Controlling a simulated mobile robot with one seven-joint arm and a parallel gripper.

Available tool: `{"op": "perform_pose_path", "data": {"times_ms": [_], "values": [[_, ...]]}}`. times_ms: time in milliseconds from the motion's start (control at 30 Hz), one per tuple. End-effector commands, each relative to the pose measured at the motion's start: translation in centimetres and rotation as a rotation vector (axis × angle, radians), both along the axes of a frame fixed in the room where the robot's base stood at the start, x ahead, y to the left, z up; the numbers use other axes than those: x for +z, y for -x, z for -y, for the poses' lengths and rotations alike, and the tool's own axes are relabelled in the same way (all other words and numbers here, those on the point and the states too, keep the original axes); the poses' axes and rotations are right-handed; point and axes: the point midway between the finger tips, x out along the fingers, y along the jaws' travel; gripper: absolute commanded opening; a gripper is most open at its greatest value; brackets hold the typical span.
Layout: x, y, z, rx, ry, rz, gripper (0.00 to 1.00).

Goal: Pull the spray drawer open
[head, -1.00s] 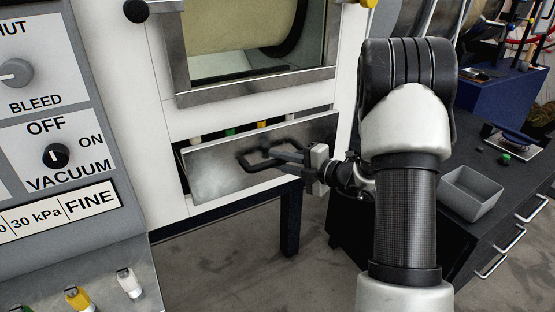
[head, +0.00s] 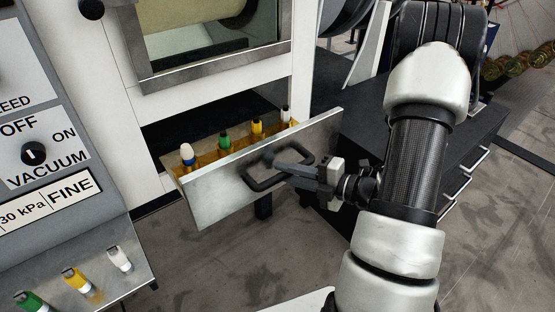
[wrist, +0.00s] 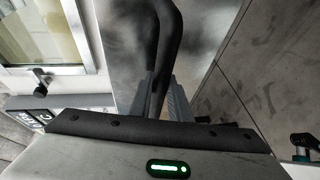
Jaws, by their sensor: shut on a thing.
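The spray drawer (head: 215,198) stands pulled out from the white cabinet, its brushed metal front well clear of the opening. Several bottles with coloured caps, such as a green-capped one (head: 224,141), stand upright in a row inside it. A dark bar handle (head: 262,184) is fixed to the drawer front. My gripper (head: 283,174) is shut on this handle from the right. In the wrist view the dark handle (wrist: 166,40) runs between my gripper's two fingers (wrist: 161,100). The gripped stretch of the handle is partly hidden by the fingers.
A control panel with a vacuum knob (head: 34,153) stands at the left. Below it is a ledge (head: 125,285) with small capped bottles. A dark drawer unit (head: 480,130) stands at the right behind my arm. Bare floor (head: 240,265) lies below the drawer.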

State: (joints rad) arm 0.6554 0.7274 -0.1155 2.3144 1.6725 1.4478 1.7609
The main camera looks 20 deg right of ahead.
Motion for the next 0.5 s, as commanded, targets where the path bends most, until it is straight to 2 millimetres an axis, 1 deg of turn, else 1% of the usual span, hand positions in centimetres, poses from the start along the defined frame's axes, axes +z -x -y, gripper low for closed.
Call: {"op": "perform_pose_path", "data": {"times_ms": [167, 500], "values": [[0.12, 0.83, 0.30, 0.000, -0.001, 0.002, 0.00], [0.06, 0.94, 0.33, 0.001, 0.000, 0.003, 0.00]]}}
